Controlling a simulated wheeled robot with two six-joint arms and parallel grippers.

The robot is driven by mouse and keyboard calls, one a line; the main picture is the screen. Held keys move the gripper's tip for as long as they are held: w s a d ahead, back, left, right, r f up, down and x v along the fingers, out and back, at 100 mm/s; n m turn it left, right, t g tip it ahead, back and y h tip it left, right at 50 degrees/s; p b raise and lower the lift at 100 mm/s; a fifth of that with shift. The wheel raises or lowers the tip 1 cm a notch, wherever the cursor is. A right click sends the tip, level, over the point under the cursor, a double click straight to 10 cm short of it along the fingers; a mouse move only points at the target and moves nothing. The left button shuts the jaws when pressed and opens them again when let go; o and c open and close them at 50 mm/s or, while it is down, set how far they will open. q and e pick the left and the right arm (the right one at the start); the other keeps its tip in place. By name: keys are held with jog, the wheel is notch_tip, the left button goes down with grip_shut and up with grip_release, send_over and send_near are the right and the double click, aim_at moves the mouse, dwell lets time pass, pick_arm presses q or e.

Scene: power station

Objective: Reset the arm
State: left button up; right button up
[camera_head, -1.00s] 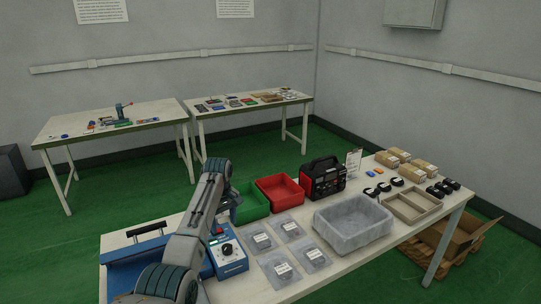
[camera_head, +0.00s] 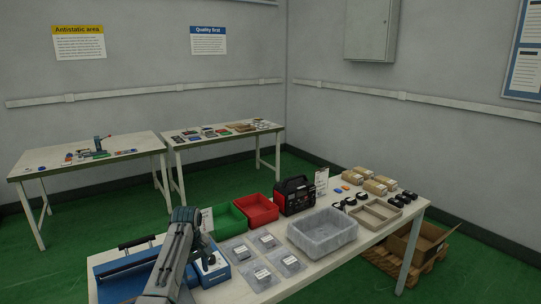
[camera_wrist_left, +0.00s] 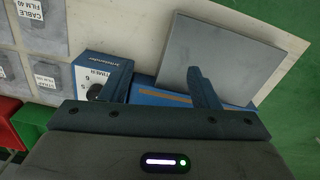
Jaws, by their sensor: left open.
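My left arm (camera_head: 172,258) comes in at the bottom left of the head view, over the near left end of the front table (camera_head: 330,262). In the left wrist view, my left gripper (camera_wrist_left: 161,84) has its two dark fingers spread apart with nothing between them. Below it are a blue device (camera_wrist_left: 92,72) with a black timer knob and a flat grey plate (camera_wrist_left: 208,58) on a blue base. The gripper appears above these and apart from them. In the head view, the arm partly hides the blue device (camera_head: 214,270). My right gripper does not show.
The front table also holds a green bin (camera_head: 229,222), a red bin (camera_head: 260,209), a black-and-red case (camera_head: 295,195), a grey tub (camera_head: 322,231), labelled packets (camera_head: 261,273) and a divided tray (camera_head: 374,216). Two more tables (camera_head: 90,158) stand behind. Green floor separates them.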

pick_arm(q)
jog(key=s+a+f+m+t, duration=0.1)
jog(key=s+a+f+m, duration=0.1)
jog(key=s+f, duration=0.7)
jog(key=s+a+f+m+t, duration=0.15)
jog(key=s+f, duration=0.45)
jog(key=s, duration=0.7)
jog(key=s+r+m+t, duration=0.1)
jog(key=s+r+m, duration=0.25)
jog(key=s, duration=1.05)
jog(key=s+r+m, duration=0.3)
jog(key=s+r, duration=0.1)
jog(key=s, duration=1)
jog(key=a+f+g+b, duration=0.2)
jog(key=a+f, duration=0.1)
jog(key=f, duration=3.1)
jog(key=s+a+f+b, duration=0.1)
jog(key=s+f, duration=1.7)
jog(key=f, duration=0.1)
jog(key=shift+s+n+y, duration=0.15)
jog(key=shift+n+y, duration=0.25)
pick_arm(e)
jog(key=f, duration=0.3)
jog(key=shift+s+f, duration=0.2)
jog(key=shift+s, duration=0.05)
